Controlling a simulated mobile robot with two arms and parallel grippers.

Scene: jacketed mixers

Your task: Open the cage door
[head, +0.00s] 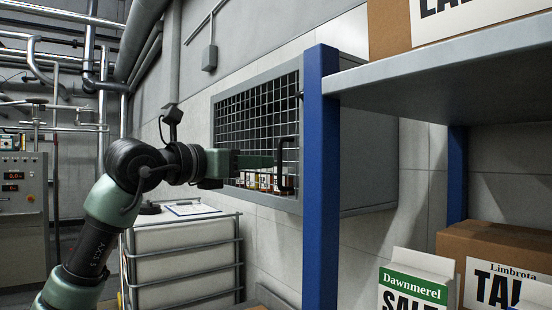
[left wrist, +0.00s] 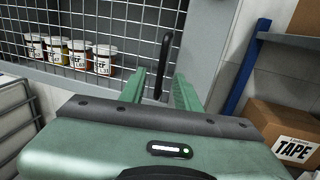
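The cage door (head: 257,115) is a grey-framed wire mesh panel on the front of a grey wall cabinet, and it looks shut. Its black upright handle (head: 291,165) is near the door's right edge. In the left wrist view the mesh (left wrist: 75,28) is at upper left and the handle (left wrist: 165,60) near the middle. My left gripper (head: 277,163) is at the handle. Its two green fingers (left wrist: 160,92) are apart, with the handle showing between them; I see no clear grip. My right gripper is in neither view.
Several small labelled tubs (left wrist: 72,57) stand behind the mesh. A blue shelf post (head: 321,180) stands just right of the handle, carrying a grey shelf (head: 450,85). A caged white tank (head: 185,260) stands below left. Boxes (head: 495,245) sit at right.

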